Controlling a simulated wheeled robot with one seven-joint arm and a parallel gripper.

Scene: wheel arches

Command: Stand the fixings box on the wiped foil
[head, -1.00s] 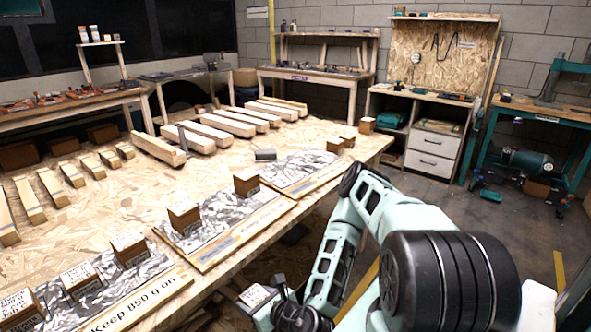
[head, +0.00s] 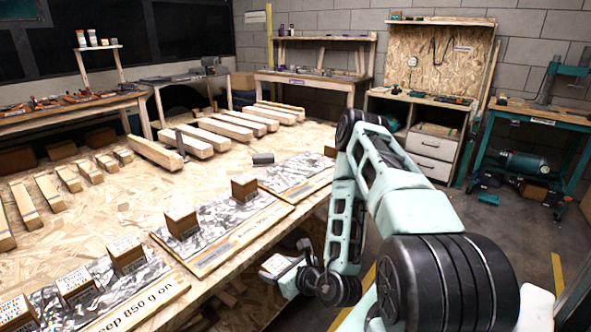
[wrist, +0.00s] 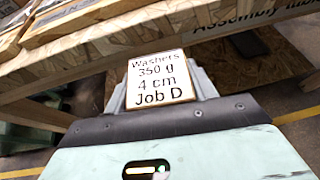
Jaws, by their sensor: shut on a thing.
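My gripper (wrist: 160,90) is shut on a small box (wrist: 160,78) with a white label reading "Washers 350 g 4 cm Job D". In the head view the held box (head: 275,264) is off the bench's front edge, below the bench top. Three foil-covered boards lie along that edge: a near one (head: 150,292) lettered "…eep 850 g on", a middle one (head: 215,222) and a far one (head: 290,172). Several boxes (head: 126,254) stand on the near foil and two (head: 181,222) on the middle foil. I cannot tell which foil is wiped.
Wooden beams (head: 200,140) and shorter blocks (head: 52,190) lie farther back. My arm hides part of the far board and a box (head: 330,152) there. The bench edge (wrist: 150,62) is close ahead of my gripper.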

